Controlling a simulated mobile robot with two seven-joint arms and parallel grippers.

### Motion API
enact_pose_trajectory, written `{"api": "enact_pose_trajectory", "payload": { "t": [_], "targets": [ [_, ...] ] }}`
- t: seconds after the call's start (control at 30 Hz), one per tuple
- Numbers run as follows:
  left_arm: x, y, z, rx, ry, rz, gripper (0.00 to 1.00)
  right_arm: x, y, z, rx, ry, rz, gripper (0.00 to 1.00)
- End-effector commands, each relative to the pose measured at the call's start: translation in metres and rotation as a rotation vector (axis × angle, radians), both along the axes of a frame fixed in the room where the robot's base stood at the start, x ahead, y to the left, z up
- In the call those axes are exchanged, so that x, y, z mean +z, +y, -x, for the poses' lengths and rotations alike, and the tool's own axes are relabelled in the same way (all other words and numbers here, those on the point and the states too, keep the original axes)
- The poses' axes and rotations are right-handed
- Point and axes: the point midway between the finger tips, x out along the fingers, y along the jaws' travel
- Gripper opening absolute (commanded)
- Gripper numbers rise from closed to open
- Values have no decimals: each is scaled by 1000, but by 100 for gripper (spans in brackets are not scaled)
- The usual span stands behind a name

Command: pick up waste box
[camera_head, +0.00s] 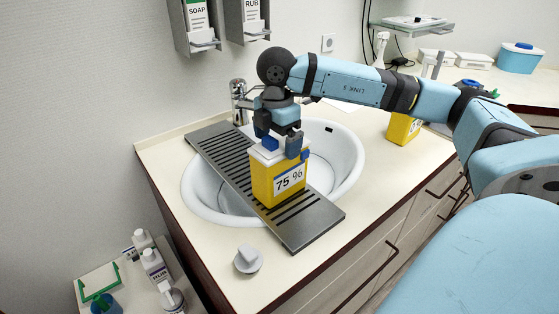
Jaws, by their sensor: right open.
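A second yellow box (402,128) stands farther right on the counter, partly hidden behind my right arm. My left gripper is not in view.
The round white sink (345,160) and its tap (239,100) are close to the gripper. A small white knob-like item (248,260) is at the counter's front. Soap dispensers (199,25) hang on the wall. Bottles (154,265) stand on a lower surface at left.

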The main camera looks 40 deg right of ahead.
Motion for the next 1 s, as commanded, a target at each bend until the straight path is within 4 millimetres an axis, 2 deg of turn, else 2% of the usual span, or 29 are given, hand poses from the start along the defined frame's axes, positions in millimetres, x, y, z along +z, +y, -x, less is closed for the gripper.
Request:
{"api": "enact_pose_trajectory", "payload": {
  "t": [0.1,0.37,0.6,0.7,1.0],
  "targets": [
    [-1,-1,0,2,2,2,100,-13,-1,1,-1,2,0,100],
    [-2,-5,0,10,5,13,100,-15,-1,1,-1,0,0,100],
    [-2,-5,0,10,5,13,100,-15,-1,1,-1,1,0,47],
    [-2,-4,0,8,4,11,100,-15,-1,1,-1,0,0,29],
    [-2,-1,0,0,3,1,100,-11,-1,0,-1,-1,-1,29]
  ]
}}
